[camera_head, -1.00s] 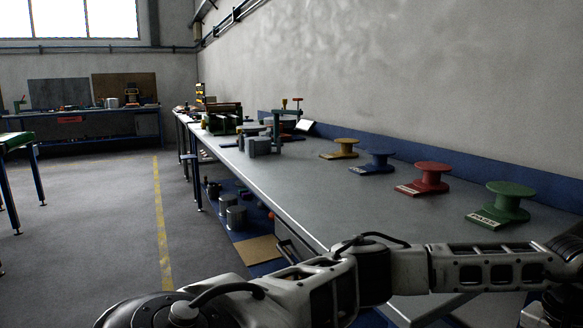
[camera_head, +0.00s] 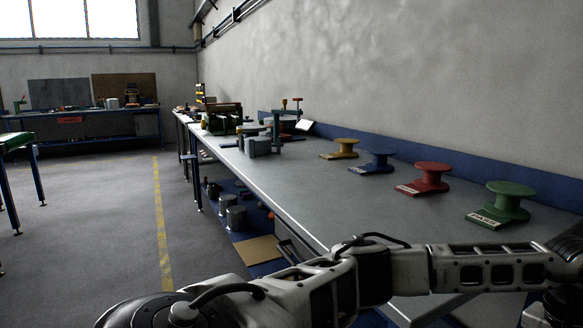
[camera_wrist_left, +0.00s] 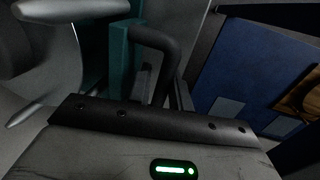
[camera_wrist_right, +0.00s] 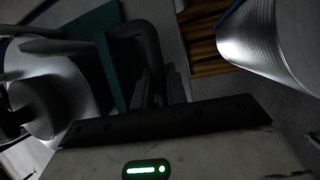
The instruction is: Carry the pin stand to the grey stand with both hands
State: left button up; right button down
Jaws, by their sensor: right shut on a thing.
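A teal body with a black bent handle, which I take to be the pin stand, shows in the left wrist view (camera_wrist_left: 119,60) and the right wrist view (camera_wrist_right: 105,60). Its pins are not in view. My right gripper (camera_wrist_right: 160,92) is at the black handle and shut on it. My left gripper (camera_wrist_left: 165,92) has its fingers by the black handle on its side; the dark picture does not show whether they grip it. Neither gripper nor the teal body shows in the head view. I cannot make out a grey stand for certain.
A long grey bench (camera_head: 290,185) runs along the wall. Yellow (camera_head: 345,146), blue (camera_head: 378,160), red (camera_head: 432,177) and green (camera_head: 508,200) spool-shaped stands sit on it. Grey hardware (camera_head: 258,146) stands farther back. Open floor with a yellow line (camera_head: 160,215) lies left.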

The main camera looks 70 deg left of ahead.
pick_arm(q)
jog(key=o, duration=0.3)
jog(key=shift+d+r, duration=0.2)
pick_arm(e)
jog(key=shift+a+r, duration=0.25)
pick_arm(q)
jog(key=shift+a+f, duration=0.1)
jog(key=shift+s+f, duration=0.1)
jog(key=shift+f, duration=0.1)
pick_arm(e)
jog(key=c, duration=1.5)
grip_release()
jog(key=shift+s+d+f, duration=0.1)
jog(key=shift+f, duration=0.1)
pick_arm(q)
jog(key=shift+a, duration=0.1)
pick_arm(e)
jog(key=shift+o, duration=0.9)
jog(key=shift+d, duration=0.1)
pick_arm(q)
notch_tip(320, 180, up, 12)
jog(key=a, duration=0.2)
jog(key=shift+a, duration=0.15)
pick_arm(e)
jog(key=v, duration=1.2)
jog(key=shift+d, duration=0.15)
